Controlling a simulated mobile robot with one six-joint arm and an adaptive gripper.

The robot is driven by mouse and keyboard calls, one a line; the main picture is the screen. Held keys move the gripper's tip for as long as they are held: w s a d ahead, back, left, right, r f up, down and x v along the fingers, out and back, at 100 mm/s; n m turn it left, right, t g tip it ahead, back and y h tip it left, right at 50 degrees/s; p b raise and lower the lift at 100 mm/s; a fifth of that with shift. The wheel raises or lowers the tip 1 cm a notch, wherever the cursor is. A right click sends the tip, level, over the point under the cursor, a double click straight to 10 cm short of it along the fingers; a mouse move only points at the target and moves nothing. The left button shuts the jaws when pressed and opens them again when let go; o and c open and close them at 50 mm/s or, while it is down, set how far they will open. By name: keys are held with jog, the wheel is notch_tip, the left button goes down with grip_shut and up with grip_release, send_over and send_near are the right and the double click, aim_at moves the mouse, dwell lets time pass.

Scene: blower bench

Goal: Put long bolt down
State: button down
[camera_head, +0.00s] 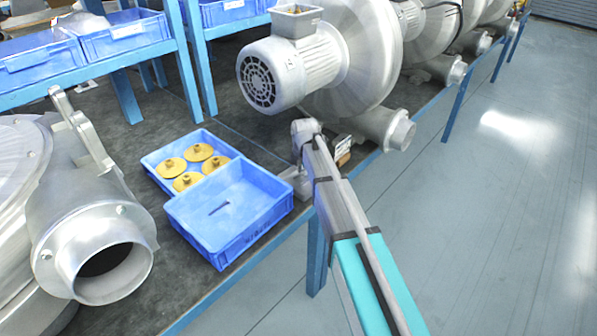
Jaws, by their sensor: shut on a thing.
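My gripper (289,175) is at the end of my arm, just off the right rim of the front blue bin (218,240). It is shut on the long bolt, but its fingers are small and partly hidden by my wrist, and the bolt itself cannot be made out. The front bin has a small thin dark mark (219,208) on its floor; I cannot tell if it is a slot or a part. A second blue bin (150,163) behind it holds several brass-coloured flanged discs (200,152).
A large grey blower with a motor (270,75) stands behind my arm, its outlet pipe (398,132) to the right. Another blower's open pipe (105,255) is close on the left. A small card (342,146) stands behind my arm. Blue shelves (110,62) are at the back.

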jog(key=shift+f, duration=0.15)
jog(key=c, duration=0.7)
grip_release()
jog(key=shift+c, duration=0.2)
jog(key=shift+r, duration=0.25)
notch_tip(320, 180, up, 12)
jog(key=s+p, duration=0.2)
jog(key=p, duration=0.9)
jog(key=shift+d+f+p, duration=0.2)
jog(key=shift+d+p, duration=0.1)
jog(key=shift+p, duration=0.1)
jog(key=shift+s, duration=0.15)
